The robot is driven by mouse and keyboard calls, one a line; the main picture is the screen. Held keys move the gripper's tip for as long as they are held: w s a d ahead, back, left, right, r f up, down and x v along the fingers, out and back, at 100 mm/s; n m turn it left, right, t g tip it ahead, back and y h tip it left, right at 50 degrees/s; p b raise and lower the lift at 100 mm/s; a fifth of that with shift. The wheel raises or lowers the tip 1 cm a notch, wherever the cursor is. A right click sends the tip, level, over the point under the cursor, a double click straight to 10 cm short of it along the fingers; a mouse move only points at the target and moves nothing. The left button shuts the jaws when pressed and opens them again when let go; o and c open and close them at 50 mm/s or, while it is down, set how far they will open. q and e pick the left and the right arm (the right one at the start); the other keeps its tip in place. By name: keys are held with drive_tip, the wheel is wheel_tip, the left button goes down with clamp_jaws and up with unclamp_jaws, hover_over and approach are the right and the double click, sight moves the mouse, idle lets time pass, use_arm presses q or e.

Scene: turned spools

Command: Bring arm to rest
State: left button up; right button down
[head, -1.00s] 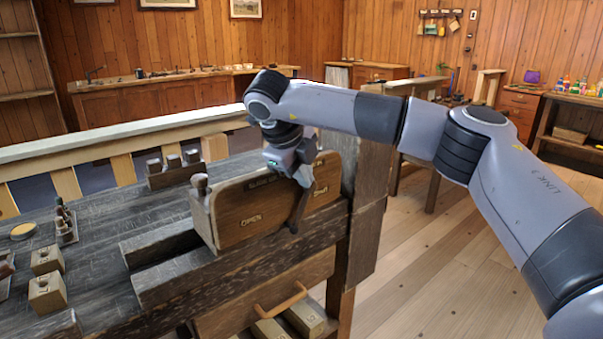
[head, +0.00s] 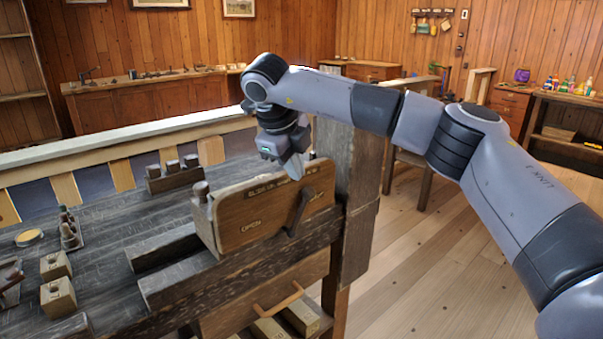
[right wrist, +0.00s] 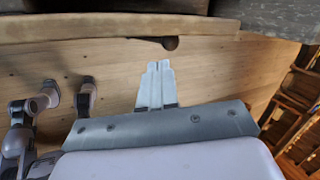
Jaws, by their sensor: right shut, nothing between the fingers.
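My right arm comes in from the right in the head view. Its gripper (head: 295,172) hangs by the top edge of an upright wooden panel (head: 250,222), its fingers pointing down. In the right wrist view the two pale fingers (right wrist: 158,70) lie together with nothing between them. A dark lever (head: 299,212) sits tilted on the panel's face, just below the fingers and apart from them. The panel has an "OPEN" label at lower left and lettering along its top, partly hidden by the gripper. My left gripper is not in view.
The panel stands on a dark workbench (head: 110,240) with wooden blocks (head: 58,297) and a rack of spools (head: 175,172). A drawer with a wooden handle (head: 278,298) is below. A pale rail (head: 120,138) runs behind. Open floor (head: 420,260) lies to the right.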

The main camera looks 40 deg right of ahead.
drive_tip(key=v, duration=0.7)
drive_tip(key=shift+a+r, duration=0.2)
drive_tip(key=shift+r, duration=0.1)
